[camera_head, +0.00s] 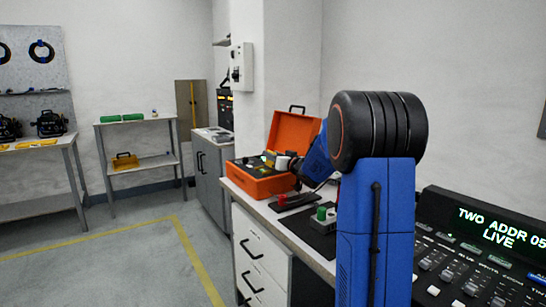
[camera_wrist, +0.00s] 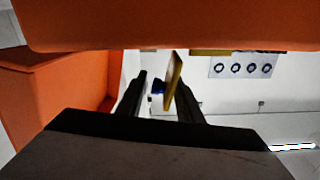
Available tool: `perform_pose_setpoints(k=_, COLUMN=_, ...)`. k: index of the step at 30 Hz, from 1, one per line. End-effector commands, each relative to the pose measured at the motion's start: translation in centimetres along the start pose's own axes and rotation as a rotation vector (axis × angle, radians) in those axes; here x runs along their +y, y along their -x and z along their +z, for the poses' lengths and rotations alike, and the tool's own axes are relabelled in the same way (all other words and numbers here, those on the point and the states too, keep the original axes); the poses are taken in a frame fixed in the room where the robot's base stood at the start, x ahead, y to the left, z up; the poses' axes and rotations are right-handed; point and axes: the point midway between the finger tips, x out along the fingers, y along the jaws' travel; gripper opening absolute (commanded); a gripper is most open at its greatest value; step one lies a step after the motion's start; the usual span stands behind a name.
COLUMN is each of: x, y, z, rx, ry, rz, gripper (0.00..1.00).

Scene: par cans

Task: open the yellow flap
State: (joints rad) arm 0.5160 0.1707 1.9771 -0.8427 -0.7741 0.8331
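A gap shows between the left finger and the knob. The right finger overlaps the plate's lower edge, and I cannot tell if they touch. In the head view my arm reaches to the open orange case (camera_head: 262,184), and the fingers and the flap are not clear there.
The case's raised orange lid (camera_head: 293,132) stands behind my wrist. A grey box with a green and a white button (camera_head: 325,217) and a red-and-black item (camera_head: 296,200) lie on the bench. A lighting console (camera_head: 480,250) is at right. Open floor lies left.

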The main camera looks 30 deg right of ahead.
Motion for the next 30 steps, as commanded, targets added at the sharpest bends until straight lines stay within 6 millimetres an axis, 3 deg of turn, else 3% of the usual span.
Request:
perform_pose_setpoints(k=5, x=-0.2, y=0.0, z=-0.8, rx=0.001, ry=0.001, rz=-0.001, gripper=0.33)
perform_pose_setpoints(k=21, x=-1.4, y=0.0, z=-9.0, rx=0.002, ry=0.002, rz=0.000, gripper=0.33)
perform_pose_setpoints(k=30, x=-1.5, y=0.0, z=-9.9, rx=0.000, ry=0.000, rz=0.001, gripper=0.33)
